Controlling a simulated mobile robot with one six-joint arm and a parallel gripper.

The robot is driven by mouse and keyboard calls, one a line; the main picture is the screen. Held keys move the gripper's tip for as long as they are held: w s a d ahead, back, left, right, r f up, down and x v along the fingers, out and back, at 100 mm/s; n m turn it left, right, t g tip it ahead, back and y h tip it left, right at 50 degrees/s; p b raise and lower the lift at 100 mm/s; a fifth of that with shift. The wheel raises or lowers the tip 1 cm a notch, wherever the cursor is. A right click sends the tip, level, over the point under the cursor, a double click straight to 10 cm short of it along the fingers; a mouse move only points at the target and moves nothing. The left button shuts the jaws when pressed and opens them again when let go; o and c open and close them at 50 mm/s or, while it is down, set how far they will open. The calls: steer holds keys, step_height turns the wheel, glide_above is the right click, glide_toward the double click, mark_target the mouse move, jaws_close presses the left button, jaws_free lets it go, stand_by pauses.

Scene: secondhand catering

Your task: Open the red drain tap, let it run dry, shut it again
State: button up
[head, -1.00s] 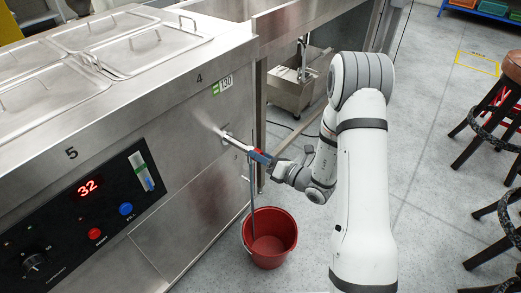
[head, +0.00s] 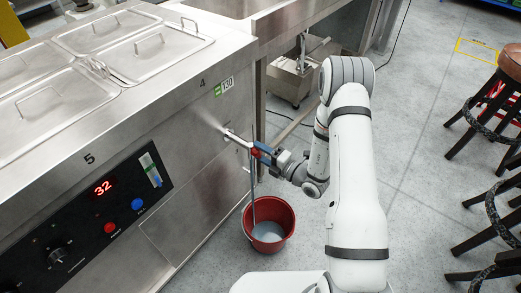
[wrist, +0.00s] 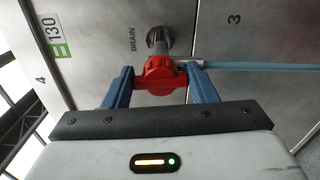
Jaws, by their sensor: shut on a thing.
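The red drain tap (wrist: 160,75) sits on a metal pipe stub below the word DRAIN in the wrist view. It also shows, small, in the head view (head: 256,153). My gripper (wrist: 160,82) has its two blue fingers on either side of the red handle and is shut on it. A thin bluish stream (wrist: 250,67) runs from the tap's outlet. In the head view it falls into a red bucket (head: 273,248) on the floor. Greyish liquid (head: 268,231) covers the bucket's bottom.
The steel counter (head: 205,185) fills the left, with lidded wells on top. Its panel shows a red 32 (head: 102,188), a red button, a blue button and a level gauge (head: 151,170). Stools (head: 490,120) stand at the right.

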steer(key=shift+d+m, duration=0.15)
steer(key=shift+m, duration=0.15)
steer(key=o, duration=0.7)
steer(key=shift+w, duration=0.1)
steer(key=shift+o, duration=1.4)
steer(key=v, duration=0.8)
steer(key=shift+r+p, duration=0.1)
steer(key=shift+p, duration=0.2)
